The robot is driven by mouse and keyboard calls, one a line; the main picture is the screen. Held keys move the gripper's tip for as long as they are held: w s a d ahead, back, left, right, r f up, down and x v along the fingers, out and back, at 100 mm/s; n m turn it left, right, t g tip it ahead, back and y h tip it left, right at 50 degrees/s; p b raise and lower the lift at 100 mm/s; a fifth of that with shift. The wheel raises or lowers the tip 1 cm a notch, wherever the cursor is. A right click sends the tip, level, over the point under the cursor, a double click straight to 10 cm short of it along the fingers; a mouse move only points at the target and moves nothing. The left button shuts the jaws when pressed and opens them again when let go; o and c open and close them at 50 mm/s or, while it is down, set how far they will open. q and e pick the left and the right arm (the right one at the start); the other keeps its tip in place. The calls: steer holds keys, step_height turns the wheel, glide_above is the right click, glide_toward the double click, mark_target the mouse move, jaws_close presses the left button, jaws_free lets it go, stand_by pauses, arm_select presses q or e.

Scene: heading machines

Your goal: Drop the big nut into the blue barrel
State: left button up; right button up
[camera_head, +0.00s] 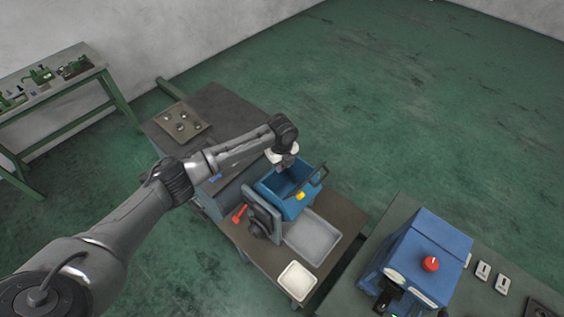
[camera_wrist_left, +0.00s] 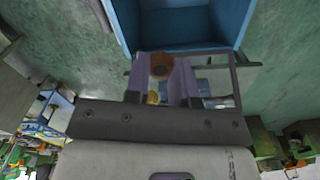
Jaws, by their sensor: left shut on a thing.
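My left gripper (camera_head: 286,163) is at the top of the blue open-topped container (camera_head: 298,205), which I take for the blue barrel, by its back edge. In the left wrist view the gripper (camera_wrist_left: 161,76) is shut on a brown, roundish piece (camera_wrist_left: 160,64), which looks like the big nut. The blue container (camera_wrist_left: 190,43) shows just beyond the fingers, with its hollow inside visible. In the head view the held nut is too hidden by the gripper to make out. My right gripper is not in view.
A tray (camera_head: 169,130) with several small metal parts lies at the table's far left. A red handle (camera_head: 240,213), a grey tray (camera_head: 322,243) and a white tray (camera_head: 298,281) are near the container. A blue machine box (camera_head: 440,245) with a red knob stands at the right.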

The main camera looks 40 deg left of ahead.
arm_select(q)
steer(key=shift+f, duration=0.85)
step_height(320, 180, down, 6)
steer(key=b, duration=0.5)
steer(key=shift+r+b, duration=0.25)
steer(key=shift+b, duration=0.15)
steer(key=o, duration=1)
steer(key=shift+r, duration=0.1)
step_height(320, 180, up, 12)
steer(key=shift+f+b, duration=0.1)
steer(key=shift+b, duration=1.05)
steer(key=shift+r, duration=0.95)
